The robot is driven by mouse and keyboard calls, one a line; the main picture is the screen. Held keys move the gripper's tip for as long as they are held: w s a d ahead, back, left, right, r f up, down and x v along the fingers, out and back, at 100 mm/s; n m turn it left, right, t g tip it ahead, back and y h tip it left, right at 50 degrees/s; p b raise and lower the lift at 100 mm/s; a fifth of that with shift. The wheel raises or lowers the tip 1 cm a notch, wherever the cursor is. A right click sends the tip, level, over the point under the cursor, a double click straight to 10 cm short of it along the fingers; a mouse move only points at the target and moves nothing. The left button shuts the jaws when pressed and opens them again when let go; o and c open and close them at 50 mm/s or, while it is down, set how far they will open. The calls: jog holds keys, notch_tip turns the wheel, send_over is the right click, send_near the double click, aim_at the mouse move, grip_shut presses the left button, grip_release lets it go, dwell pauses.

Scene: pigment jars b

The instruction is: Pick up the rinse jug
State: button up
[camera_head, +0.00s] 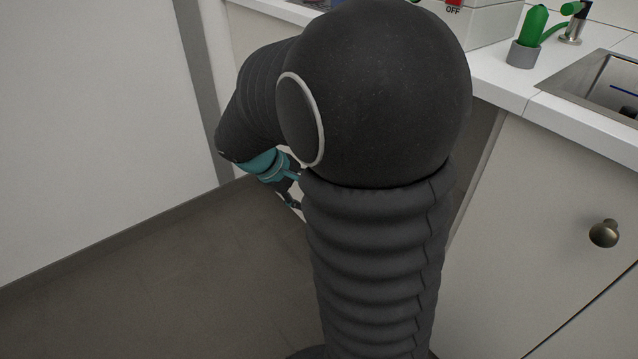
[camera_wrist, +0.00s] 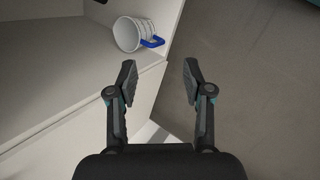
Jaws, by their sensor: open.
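A white jug with a blue handle (camera_wrist: 128,35), which looks like the rinse jug, shows at the upper left of the wrist view. It sits near the edge of a white shelf-like surface (camera_wrist: 50,70), its handle pointing toward the open side. Whether it stands or lies I cannot tell. My gripper (camera_wrist: 159,80) is open and empty, its fingers apart and short of the jug, which appears beyond and left of them. In the head view only a small part of my gripper (camera_head: 292,196) shows behind my arm, and the jug is not visible.
In the head view, a white counter (camera_head: 500,78) at the right carries a green item in a grey cup (camera_head: 523,54), a sink (camera_head: 600,85) and a box with an OFF switch (camera_head: 490,22). A cabinet knob (camera_head: 604,233) juts out below. The floor (camera_head: 150,290) at left is clear.

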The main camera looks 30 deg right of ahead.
jog(key=w+d+f+n+h, duration=0.2)
jog(key=w+d+f+n, duration=0.15)
jog(key=f, duration=0.55)
jog(key=w+d+f+n+h, duration=0.25)
jog(key=w+f, duration=0.25)
jog(key=f, duration=0.4)
jog(key=w+d+f+n+h, duration=0.25)
jog(key=w+d+f, duration=0.2)
jog(key=f, duration=0.45)
notch_tip(320, 180, down, 13)
jog(key=n+t, duration=0.2)
jog(key=n, duration=0.3)
jog(key=shift+m, duration=0.25)
jog(key=shift+x, duration=7.25)
jog(key=shift+w+r, duration=0.1)
grip_shut()
